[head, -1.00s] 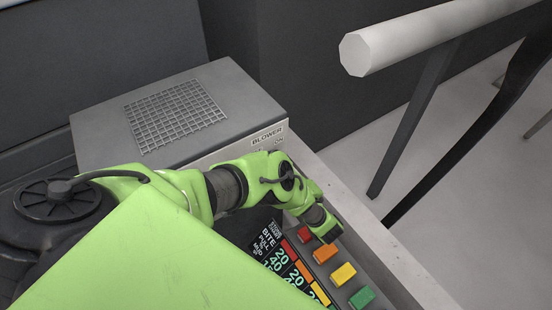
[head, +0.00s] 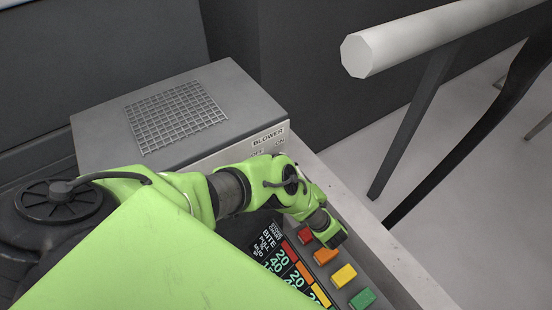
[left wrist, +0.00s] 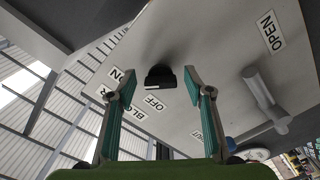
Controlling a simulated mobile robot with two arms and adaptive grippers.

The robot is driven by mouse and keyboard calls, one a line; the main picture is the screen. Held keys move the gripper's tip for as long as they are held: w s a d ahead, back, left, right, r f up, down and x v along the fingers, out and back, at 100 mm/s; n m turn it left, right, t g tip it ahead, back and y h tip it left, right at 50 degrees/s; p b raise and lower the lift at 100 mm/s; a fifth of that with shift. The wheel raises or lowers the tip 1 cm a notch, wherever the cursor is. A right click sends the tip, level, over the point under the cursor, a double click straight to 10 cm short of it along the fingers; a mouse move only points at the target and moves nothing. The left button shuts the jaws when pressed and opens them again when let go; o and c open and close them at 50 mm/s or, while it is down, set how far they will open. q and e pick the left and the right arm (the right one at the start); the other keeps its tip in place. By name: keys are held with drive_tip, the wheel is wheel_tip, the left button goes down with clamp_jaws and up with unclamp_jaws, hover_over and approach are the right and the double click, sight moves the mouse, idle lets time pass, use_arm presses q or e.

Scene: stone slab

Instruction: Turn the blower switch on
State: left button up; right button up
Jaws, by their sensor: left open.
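The black blower switch (left wrist: 160,76) sticks out of a pale panel (left wrist: 215,50) in the left wrist view. The ON label (left wrist: 118,74) is left of it, and the OFF label (left wrist: 153,103) is just below it. A pale mark shows on the switch's lower edge, on the OFF side. My left gripper (left wrist: 158,82) is open, with its fingertips on either side of the switch; I cannot tell whether they touch it. In the head view the BLOWER label (head: 268,138) shows on the grey blower box (head: 240,85); my left arm hides the switch. My right gripper is not in view.
In the head view, red, orange, yellow and green buttons (head: 343,275) lie below my arm. A thick white rail (head: 400,45) is at the upper right.

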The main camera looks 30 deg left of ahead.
use_arm(q)
drive_tip(key=v, duration=1)
drive_tip(key=shift+s+d+f, duration=0.1)
